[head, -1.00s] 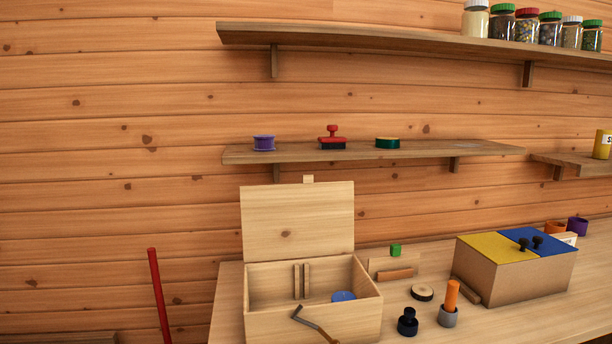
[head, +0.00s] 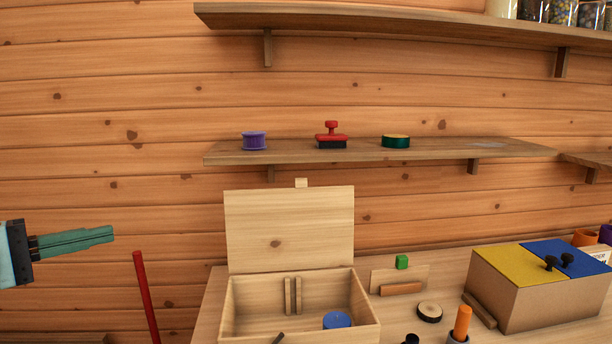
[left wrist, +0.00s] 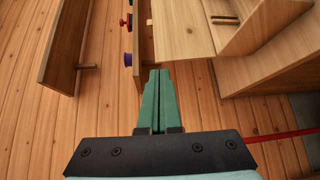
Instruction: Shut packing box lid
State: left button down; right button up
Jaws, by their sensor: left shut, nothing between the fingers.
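A pale wooden box (head: 365,318) stands on the table with its lid (head: 290,228) raised upright at the back. A small tab sits on the lid's top edge. Inside are two upright wooden slats (head: 293,296) and a blue round thing (head: 337,320); the box's front is cut off by the frame. My left gripper (head: 112,234) is shut and empty, left of the lid and apart from it, its teal fingers pointing right. In the left wrist view my left gripper (left wrist: 159,72) points toward the raised lid (left wrist: 192,28). My right gripper is out of view.
A shelf (head: 380,151) with a purple spool, red stamp and green tin hangs above the lid. A cardboard box (head: 520,300) with yellow and blue lids stands at right. A red pole (head: 146,297) rises below my left gripper. Small items stand between the boxes.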

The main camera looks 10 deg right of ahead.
aim_at(300, 227)
jog(key=i+l, duration=0.2)
jog(key=l, duration=0.2)
jog(key=i+l, duration=0.2)
jog(key=l, duration=0.15)
jog(key=i+l, duration=0.2)
jog(key=l, duration=0.2)
